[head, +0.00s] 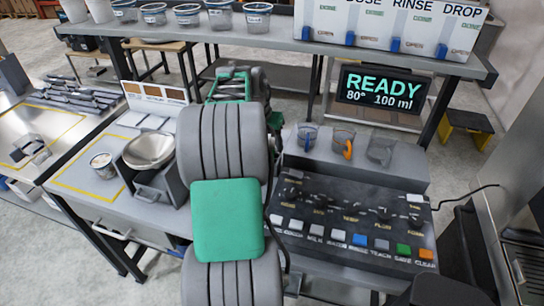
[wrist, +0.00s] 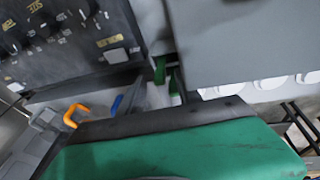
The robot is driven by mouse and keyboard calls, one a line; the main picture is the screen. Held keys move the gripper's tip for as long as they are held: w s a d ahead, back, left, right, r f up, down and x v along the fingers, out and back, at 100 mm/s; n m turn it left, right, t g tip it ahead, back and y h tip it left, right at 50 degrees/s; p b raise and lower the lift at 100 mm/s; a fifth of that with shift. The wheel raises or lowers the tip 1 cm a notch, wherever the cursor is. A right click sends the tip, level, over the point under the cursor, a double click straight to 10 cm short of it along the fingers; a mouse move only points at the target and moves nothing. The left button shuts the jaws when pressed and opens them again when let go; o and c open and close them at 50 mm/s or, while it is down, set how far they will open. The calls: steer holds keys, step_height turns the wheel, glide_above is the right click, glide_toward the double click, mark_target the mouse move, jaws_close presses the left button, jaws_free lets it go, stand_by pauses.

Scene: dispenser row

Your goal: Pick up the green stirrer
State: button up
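I cannot pick out the green stirrer for certain in either view. My gripper is mostly hidden behind my own grey and green arm in the head view, where green parts of it (head: 231,86) show above the arm, near the front edge of the back shelf. In the wrist view, a green housing of mine fills the bottom. Two small green pieces (wrist: 167,74) stand close together beyond it, beside a grey block. They may be my fingertips or something near them. Whether my gripper is open or holds anything is not clear.
A dark control panel (head: 340,222) with coloured buttons stands at right. Behind it are clear jugs with blue (head: 307,137), orange (head: 343,143) and grey handles. A metal bowl (head: 148,150) and a small tin (head: 103,165) stand at left. Several tubs and a white box (head: 388,25) line the back shelf.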

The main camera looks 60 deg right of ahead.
jaws_close()
stand_by(0.4)
steer(key=shift+r, duration=0.1)
